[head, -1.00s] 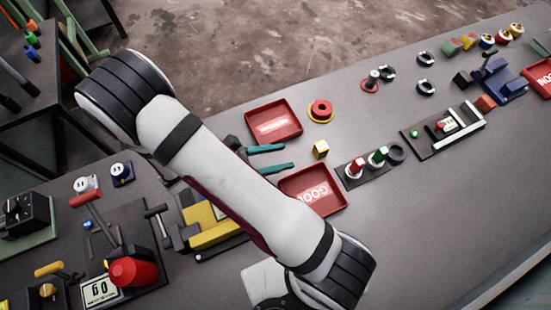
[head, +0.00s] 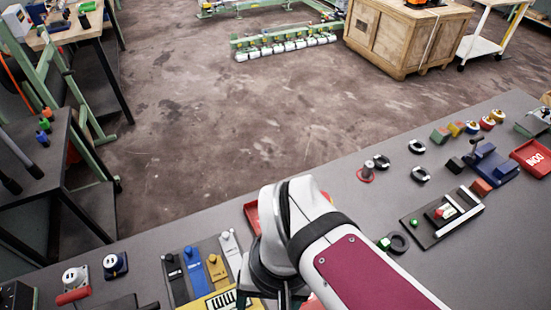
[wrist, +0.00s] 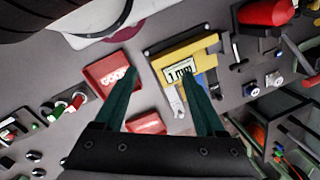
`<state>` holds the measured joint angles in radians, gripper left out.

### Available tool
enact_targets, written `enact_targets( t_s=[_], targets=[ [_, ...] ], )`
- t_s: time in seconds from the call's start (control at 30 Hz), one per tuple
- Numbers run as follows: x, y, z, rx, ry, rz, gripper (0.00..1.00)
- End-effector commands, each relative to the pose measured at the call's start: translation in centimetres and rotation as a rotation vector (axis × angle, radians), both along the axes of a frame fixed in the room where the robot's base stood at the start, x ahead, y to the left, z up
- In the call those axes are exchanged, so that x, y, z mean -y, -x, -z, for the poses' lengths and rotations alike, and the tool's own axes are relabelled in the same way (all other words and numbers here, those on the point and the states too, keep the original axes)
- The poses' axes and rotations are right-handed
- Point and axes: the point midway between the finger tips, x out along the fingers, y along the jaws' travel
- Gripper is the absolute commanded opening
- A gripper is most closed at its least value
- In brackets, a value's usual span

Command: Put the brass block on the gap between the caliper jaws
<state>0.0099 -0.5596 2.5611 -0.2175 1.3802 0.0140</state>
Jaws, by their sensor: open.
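The brass block does not show in either current view. The yellow tool with a "1 mm" style display, which looks like the caliper, lies beyond the right finger in the wrist view (wrist: 157,51). Part of its yellow body shows at the bottom of the head view (head: 213,301). I cannot make out the gap between its jaws.
Black, blue, yellow and grey levers (head: 193,268) stand beside the yellow tool. Black rings (head: 418,174) and a dark fixture (head: 425,230) lie right.

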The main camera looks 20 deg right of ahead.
Motion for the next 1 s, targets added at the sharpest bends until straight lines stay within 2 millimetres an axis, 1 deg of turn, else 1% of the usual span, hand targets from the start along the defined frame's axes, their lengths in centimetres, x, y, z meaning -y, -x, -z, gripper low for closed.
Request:
enact_targets(
  t_s=[0.07,0.13,0.17,0.2,0.27,0.3,0.33,0.4,0.5,0.57,0.63,0.8,0.9,1.0],
  targets=[
    [0.3,-0.2,0.1,0.002,0.013,-0.031,0.72],
    [2.0,-1.5,0.6,0.01,0.075,-0.208,0.72],
    [3.2,-2.4,1.0,0.011,0.12,-0.341,0.72],
    [5.1,-3.9,1.6,0.004,0.182,-0.56,0.72],
    [8.0,-6.4,2.6,-0.028,0.261,-0.925,0.72],
    [9.7,-8.0,3.3,-0.06,0.296,-1.164,0.72],
    [10.8,-9.1,3.8,-0.087,0.315,-1.334,0.72],
    [12.8,-11.4,4.9,-0.149,0.332,-1.672,0.72],
    [14.3,-13.4,6.1,-0.21,0.326,-1.975,0.72],
    [14.8,-13.8,6.8,-0.229,0.32,-2.051,0.72],
    [15.4,-13.9,8.1,-0.235,0.315,-2.074,0.72],
    [17.3,-13.7,12.8,-0.234,0.311,-2.068,0.72],
    [18.1,-13.7,14.9,-0.231,0.314,-2.067,0.72],
    [18.5,-13.7,15.9,-0.229,0.317,-2.065,0.72]
  ],
)
